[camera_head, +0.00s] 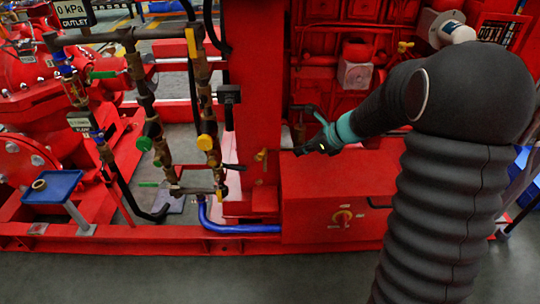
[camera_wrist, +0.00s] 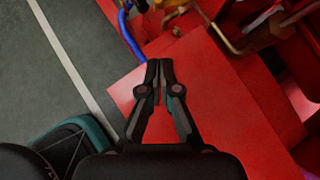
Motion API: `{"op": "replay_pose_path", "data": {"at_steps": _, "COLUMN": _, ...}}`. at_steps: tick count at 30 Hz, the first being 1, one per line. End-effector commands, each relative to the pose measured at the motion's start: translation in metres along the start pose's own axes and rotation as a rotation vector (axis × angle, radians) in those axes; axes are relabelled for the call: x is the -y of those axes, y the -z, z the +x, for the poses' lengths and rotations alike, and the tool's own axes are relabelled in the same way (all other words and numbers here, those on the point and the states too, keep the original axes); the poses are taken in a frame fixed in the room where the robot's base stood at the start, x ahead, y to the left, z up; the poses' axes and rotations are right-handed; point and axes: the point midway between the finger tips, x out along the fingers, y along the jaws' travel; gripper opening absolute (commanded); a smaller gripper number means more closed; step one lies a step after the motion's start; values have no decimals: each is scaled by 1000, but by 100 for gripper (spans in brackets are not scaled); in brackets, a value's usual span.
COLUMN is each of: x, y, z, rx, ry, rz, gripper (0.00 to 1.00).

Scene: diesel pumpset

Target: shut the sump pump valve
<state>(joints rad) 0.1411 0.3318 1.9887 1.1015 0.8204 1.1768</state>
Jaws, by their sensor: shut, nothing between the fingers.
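My gripper (camera_head: 302,150) is shut and empty, above the red box's left end in the head view. It also shows in the wrist view (camera_wrist: 160,68), fingertips together over a red surface. No readable label marks the sump pump valve, so I cannot tell which one it is.
The red box (camera_head: 310,215) stands close under my gripper. A blue hose (camera_head: 235,227) runs along the frame at its left, also seen in the wrist view (camera_wrist: 130,38). A red post (camera_head: 252,80) rises behind. Grey floor (camera_head: 200,270) in front is clear.

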Motion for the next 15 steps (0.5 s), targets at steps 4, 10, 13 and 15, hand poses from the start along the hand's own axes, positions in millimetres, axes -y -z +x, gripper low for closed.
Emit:
{"op": "replay_pose_path", "data": {"at_steps": 4, "x": 0, "y": 0, "z": 4, "rx": 0, "ry": -1, "rz": 0, "gripper": 0}}
{"op": "replay_pose_path", "data": {"at_steps": 10, "x": -1, "y": 1, "z": 30, "rx": -2, "ry": -4, "rz": -2, "gripper": 0}}
{"op": "replay_pose_path", "data": {"at_steps": 13, "x": -2, "y": 1, "z": 49, "rx": -2, "ry": -5, "rz": -1, "gripper": 0}}
{"op": "replay_pose_path", "data": {"at_steps": 15, "x": -1, "y": 1, "z": 62, "rx": -2, "ry": -4, "rz": -2, "gripper": 0}}
